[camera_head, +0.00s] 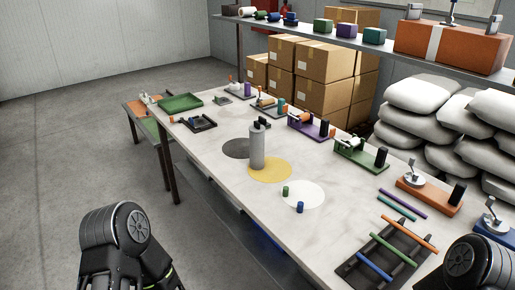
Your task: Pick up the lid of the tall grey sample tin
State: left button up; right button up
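The tall grey sample tin (257,150) stands upright on the table, at the left part of a yellow disc. Its lid (258,127) appears to be on top, with a small darker knob-like part; the seam between lid and body is too small to make out. Parts of my two arms show at the bottom left and bottom right corners, well apart from the tin. Neither gripper's fingertips can be seen.
A dark disc (236,148) and a white disc (303,195) flank the yellow disc (277,173). Green (285,191) and blue (300,207) small cylinders stand near the white disc. A dark rack (362,272) with coloured rods lies front right. Fixtures line the back edge.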

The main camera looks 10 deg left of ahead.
aim_at(256, 128)
jog(key=j+z, duration=0.1)
jog(key=z, duration=0.25)
jog(key=i+j+z, duration=0.1)
jog(key=z, duration=0.25)
jog(key=i+j+z, duration=0.1)
jog(key=j+z, duration=0.3)
jog(key=j, duration=0.6)
jog(key=j+z, duration=0.35)
jog(key=j, duration=2.45)
jog(key=k+z, duration=0.05)
